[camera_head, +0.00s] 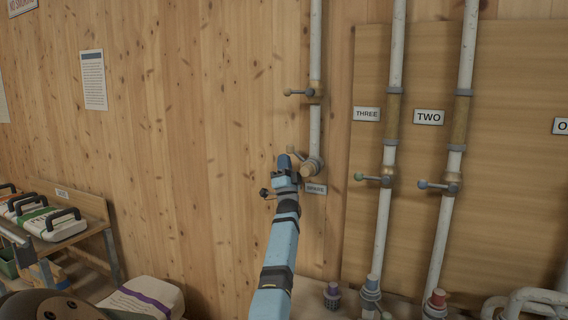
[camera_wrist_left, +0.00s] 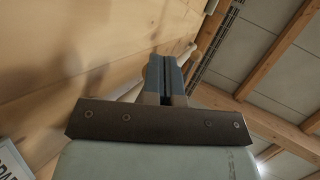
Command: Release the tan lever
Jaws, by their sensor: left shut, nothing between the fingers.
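The tan lever (camera_head: 298,155) is on the lower valve of the pipe above the SPARE sign, in the head view. It slants up and left from the tan valve body (camera_head: 312,167). My left gripper (camera_head: 284,160) is shut and empty, with its fingertips close beside the lever's outer end. I cannot tell whether they touch. My right gripper is not in view.
A second lever (camera_head: 299,92) sits higher on the same pipe. Pipes THREE and TWO to the right carry a green-knobbed lever (camera_head: 371,178) and a blue-knobbed lever (camera_head: 436,185). A wooden bench (camera_head: 92,229) with handled cases stands at left.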

